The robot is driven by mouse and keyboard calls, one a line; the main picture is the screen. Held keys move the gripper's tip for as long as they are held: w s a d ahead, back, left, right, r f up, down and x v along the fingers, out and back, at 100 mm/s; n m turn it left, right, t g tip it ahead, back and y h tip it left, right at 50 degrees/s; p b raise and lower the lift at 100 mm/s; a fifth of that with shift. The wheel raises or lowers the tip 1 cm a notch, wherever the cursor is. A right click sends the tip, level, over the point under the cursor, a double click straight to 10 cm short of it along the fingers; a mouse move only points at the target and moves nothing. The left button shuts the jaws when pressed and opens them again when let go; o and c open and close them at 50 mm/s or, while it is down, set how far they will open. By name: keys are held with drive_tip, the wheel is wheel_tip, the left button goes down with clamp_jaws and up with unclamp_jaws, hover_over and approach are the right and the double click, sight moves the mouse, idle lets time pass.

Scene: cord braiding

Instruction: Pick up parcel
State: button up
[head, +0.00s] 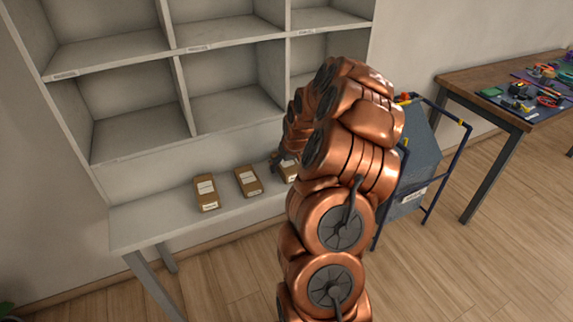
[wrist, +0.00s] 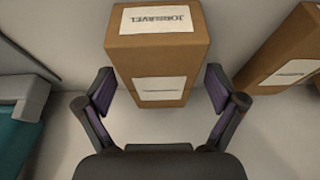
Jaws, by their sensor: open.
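Three brown cardboard parcels with white labels stand in a row on the low grey shelf board: the left parcel (head: 205,192), the middle parcel (head: 248,181) and the right parcel (head: 290,170), which is partly hidden by my arm. My gripper (wrist: 158,84) is open and empty. In the wrist view one labelled parcel (wrist: 157,56) is directly ahead, its near end between the two fingertips, with a gap seen at each side. I cannot tell whether a finger touches it. In the head view the fingers show only as a small dark part beside the right parcel.
Another parcel (wrist: 283,55) stands close to the right finger in the wrist view. A teal and grey object (wrist: 20,115) is at the left edge there. The shelf cubbies (head: 225,65) above are empty. A grey bin on a blue frame (head: 415,160) and a tool-covered wooden table (head: 500,80) are at right.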

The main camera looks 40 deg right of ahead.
drive_tip(key=shift+w+f, duration=0.1)
drive_tip(key=shift+f, duration=0.15)
drive_tip(key=c, duration=1.3)
drive_tip(key=shift+o, duration=0.2)
